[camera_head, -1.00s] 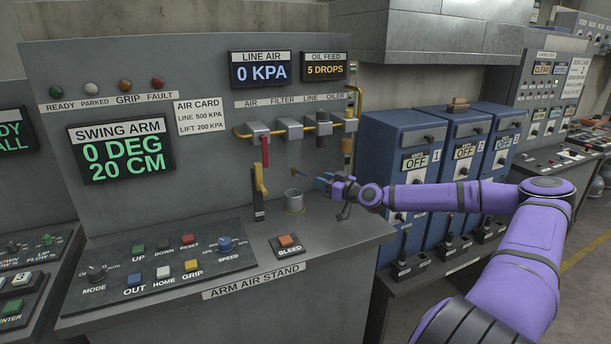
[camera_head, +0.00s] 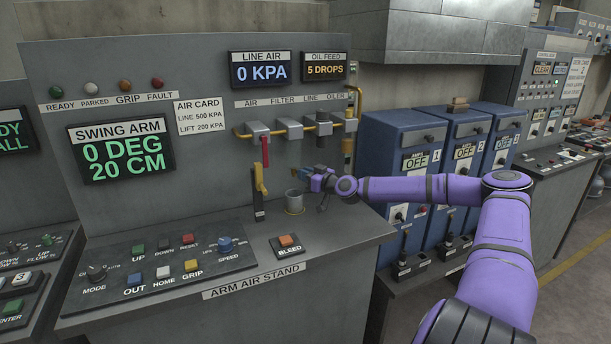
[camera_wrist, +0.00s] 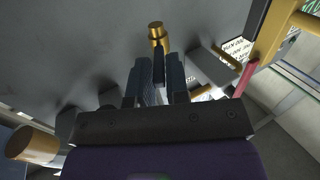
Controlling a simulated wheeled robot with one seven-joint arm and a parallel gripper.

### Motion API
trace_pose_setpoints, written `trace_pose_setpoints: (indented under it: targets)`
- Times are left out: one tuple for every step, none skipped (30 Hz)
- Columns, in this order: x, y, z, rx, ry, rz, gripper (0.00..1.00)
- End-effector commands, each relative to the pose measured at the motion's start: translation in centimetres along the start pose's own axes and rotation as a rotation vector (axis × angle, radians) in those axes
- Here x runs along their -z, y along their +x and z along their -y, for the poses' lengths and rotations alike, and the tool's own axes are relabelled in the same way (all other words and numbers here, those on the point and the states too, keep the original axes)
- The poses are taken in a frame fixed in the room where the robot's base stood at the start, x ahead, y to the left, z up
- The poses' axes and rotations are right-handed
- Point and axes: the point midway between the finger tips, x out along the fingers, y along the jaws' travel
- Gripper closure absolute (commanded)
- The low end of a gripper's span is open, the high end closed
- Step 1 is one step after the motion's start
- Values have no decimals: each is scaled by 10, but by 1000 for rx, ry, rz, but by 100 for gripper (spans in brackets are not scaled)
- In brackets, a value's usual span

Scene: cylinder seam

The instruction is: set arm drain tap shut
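The drain tap is small, with a brass end (camera_wrist: 157,36) and a dark part below it, in the wrist view just beyond and between my fingertips. In the head view it is mostly hidden by my gripper (camera_head: 301,173), which is at the stand's back panel, above a grey metal cup (camera_head: 294,202). In the wrist view my gripper (camera_wrist: 160,68) has its two dark fingers apart, around the dark part of the tap. I cannot tell whether they touch it. The tap's handle angle is not clear.
A yellow-handled lever (camera_head: 260,180) stands left of the cup, below a red handle (camera_head: 265,151). Pipe blocks and a yellow pipe (camera_head: 355,100) run above. The line air display (camera_head: 261,71) reads 0 KPA. Blue cabinets (camera_head: 400,135) stand to the right.

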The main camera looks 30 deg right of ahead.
Motion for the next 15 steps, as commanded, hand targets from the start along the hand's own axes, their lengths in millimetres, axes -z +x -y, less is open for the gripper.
trace_pose_setpoints:
  targets:
    - [0, 0, 0, 0, 0, 0, 96]
    - [0, 0, 0, 0, 0, 0, 100]
    - [0, 0, 0, 0, 0, 0, 100]
    - [0, 0, 0, 0, 0, 0, 100]
    - [0, 0, 0, 0, 0, 0, 100]
    - [0, 0, 0, 0, 0, 0, 100]
    - [0, 0, 0, 1, 0, 0, 100]
    - [0, 0, 0, 1, 0, 0, 100]
    - [0, 0, 0, 3, 0, 0, 100]
    - [0, 0, 0, 4, 0, 0, 100]
    - [0, 0, 0, 6, 0, 0, 100]
    - [0, 0, -1, 10, 1, 0, 100]
    - [0, 0, -1, 13, 1, 0, 100]
    - [-1, 0, -2, 16, 2, 0, 100]
    - [-1, 0, -2, 23, 3, 0, 100]
